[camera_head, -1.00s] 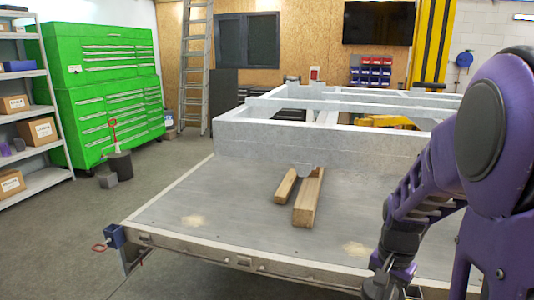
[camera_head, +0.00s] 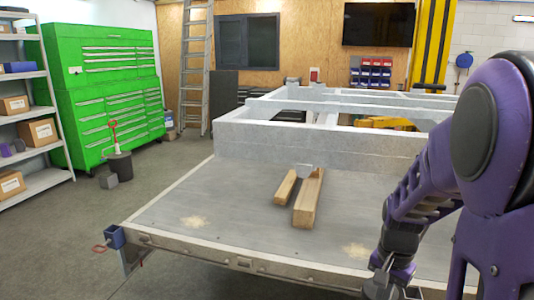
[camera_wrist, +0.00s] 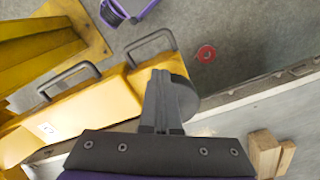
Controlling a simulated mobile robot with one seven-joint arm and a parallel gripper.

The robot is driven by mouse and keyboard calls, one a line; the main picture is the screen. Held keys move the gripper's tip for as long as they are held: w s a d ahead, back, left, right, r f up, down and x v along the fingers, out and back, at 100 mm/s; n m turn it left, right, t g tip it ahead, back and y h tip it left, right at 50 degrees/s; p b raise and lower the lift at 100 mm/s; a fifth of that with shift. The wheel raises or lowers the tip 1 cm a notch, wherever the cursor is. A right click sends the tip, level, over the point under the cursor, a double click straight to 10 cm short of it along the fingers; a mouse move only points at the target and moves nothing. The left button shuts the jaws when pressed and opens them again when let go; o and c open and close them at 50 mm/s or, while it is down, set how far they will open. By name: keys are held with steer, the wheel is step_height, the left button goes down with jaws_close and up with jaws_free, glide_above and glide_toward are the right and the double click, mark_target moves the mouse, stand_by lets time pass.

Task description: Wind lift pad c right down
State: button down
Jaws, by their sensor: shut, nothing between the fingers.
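In the wrist view my gripper (camera_wrist: 160,76) is shut, its dark fingers together and pointing up the picture. A round dark grey disc (camera_wrist: 186,98) shows right beside and behind the fingers, at the end of a yellow beam (camera_wrist: 95,108). It looks like a lift pad, but no letter shows. I cannot tell whether the fingers touch it. How high the pad stands is also hidden.
The grey trailer frame (camera_head: 300,142) stands on a flat deck (camera_head: 235,215) with two wooden blocks (camera_head: 307,203). Yellow parts with black handles (camera_wrist: 150,41) crowd the wrist view's left. A red ring (camera_wrist: 207,53) lies over grey floor. Open floor lies left of the deck.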

steer(key=shift+w+a, duration=0.25)
steer(key=shift+w+a+p, duration=0.5)
steer(key=shift+w+a, duration=0.05)
steer(key=shift+a, duration=0.15)
steer(key=shift+w+a+p, duration=0.3)
steer(key=shift+w+a, duration=0.2)
steer(key=shift+w, duration=0.25)
steer(key=shift+w, duration=0.1)
steer(key=shift+a, duration=0.1)
stand_by(0.3)
step_height(320, 180, up, 6)
steer(key=p, duration=0.3)
glide_above(363, 290)
steer(key=s+a, duration=0.1)
steer(key=s, duration=0.1)
steer(key=shift+a, duration=0.2)
steer(key=shift+s, duration=0.1)
